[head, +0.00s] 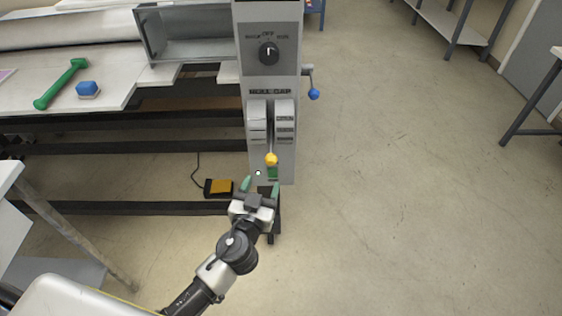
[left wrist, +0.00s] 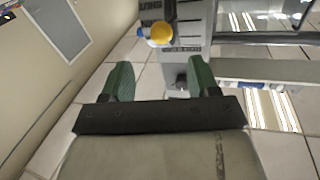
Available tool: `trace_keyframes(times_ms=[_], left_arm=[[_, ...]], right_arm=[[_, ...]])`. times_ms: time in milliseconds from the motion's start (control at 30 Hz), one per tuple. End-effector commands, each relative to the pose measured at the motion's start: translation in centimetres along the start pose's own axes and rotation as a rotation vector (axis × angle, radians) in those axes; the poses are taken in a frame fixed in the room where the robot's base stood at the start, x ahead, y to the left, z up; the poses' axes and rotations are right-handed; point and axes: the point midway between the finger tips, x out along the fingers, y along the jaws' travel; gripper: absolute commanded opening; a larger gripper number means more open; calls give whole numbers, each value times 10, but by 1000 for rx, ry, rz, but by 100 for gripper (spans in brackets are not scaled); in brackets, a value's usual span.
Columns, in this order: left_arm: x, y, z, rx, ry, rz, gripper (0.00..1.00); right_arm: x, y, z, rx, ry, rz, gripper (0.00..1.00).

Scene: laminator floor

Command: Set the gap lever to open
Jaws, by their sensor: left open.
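The gap lever (head: 271,159) ends in a yellow ball knob and points down at the low end of its slot on the grey machine column (head: 288,170). Marked plates flank the slot under a "GAP" heading (head: 269,91). My left gripper (head: 261,186) is open and empty, just below the knob. In the left wrist view the yellow knob (left wrist: 160,35) is ahead, beyond the green fingertips (left wrist: 160,78) and apart from them. My right gripper is not in view.
A rotary knob (head: 268,53) is higher on the column. A blue-balled crank (head: 313,93) juts from its right side. A yellow foot pedal (head: 220,187) lies on the floor. A green tool (head: 61,84) and a blue-topped block (head: 88,88) lie on the bench. Open floor is at right.

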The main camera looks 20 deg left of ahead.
Motion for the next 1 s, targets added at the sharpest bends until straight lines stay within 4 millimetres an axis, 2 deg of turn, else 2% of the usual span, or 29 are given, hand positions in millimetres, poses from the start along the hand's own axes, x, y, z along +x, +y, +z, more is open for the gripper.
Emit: trace_keyframes(times_ms=[200, 500, 667, 900, 933, 1000], left_arm=[[42, -1, -4, 4, -1, -1, 60], [87, 0, 0, 4, -3, 0, 60], [96, 0, 1, 3, -4, 1, 60], [96, 0, 1, 2, -4, 1, 60], [96, 0, 1, 2, -4, 1, 59], [96, 0, 1, 2, -4, 1, 48]], right_arm=[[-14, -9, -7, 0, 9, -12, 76], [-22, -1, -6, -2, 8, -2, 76], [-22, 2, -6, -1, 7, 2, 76], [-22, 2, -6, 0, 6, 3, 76], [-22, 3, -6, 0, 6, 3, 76], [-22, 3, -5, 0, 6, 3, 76]])
